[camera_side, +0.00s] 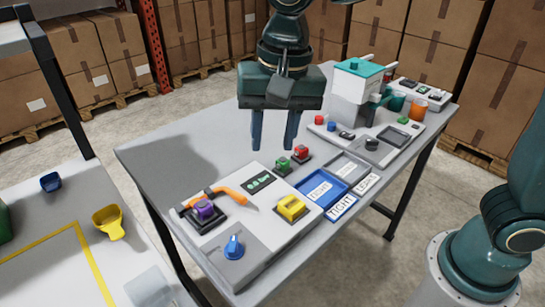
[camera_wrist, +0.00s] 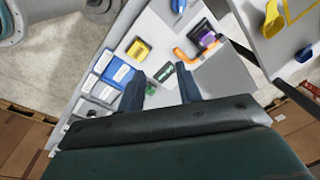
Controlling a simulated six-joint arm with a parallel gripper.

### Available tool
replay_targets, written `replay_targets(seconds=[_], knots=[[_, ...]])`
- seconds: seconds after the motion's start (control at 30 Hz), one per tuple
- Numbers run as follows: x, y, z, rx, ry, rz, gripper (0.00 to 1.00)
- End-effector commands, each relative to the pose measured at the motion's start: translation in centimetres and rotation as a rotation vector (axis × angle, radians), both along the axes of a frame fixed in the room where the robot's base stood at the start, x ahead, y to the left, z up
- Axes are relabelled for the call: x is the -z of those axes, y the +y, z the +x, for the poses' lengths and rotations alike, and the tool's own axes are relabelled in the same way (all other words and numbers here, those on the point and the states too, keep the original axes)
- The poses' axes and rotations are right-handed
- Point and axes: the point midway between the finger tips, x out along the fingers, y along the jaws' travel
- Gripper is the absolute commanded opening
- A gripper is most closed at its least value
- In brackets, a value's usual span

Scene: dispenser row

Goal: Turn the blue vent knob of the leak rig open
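The blue vent knob (camera_side: 234,247) stands on the front corner of the leak rig (camera_side: 262,214), a pale panel on the table. Its pointer ridge looks roughly upright in the side view. In the wrist view the blue knob (camera_wrist: 178,5) is at the top edge, partly cut off. The rig also bears a purple block (camera_side: 205,210) in a dark holder, an orange lever (camera_side: 232,195), a yellow block (camera_side: 291,207) and a green-lit display (camera_side: 258,182). My gripper (camera_side: 274,140) is open and empty, pointing down above the table, behind and well above the knob.
Green and red buttons (camera_side: 300,153) stand behind the rig. A blue tray (camera_side: 322,188) and labelled trays lie to its right. A white and teal machine (camera_side: 353,85) stands at the back. A side table with a yellow scoop (camera_side: 109,221) is at left.

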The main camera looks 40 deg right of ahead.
Motion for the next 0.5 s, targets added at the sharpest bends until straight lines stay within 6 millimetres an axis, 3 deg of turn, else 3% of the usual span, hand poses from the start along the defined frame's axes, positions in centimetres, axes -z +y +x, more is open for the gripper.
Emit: replay_targets(seconds=[0.2,0.33,0.5], knots=[[2.6,5.8,0.8,0.103,0.070,-0.028,0.35],[3.8,8.0,0.9,0.152,0.091,-0.041,0.35],[4.5,9.2,0.9,0.182,0.103,-0.051,0.35]])
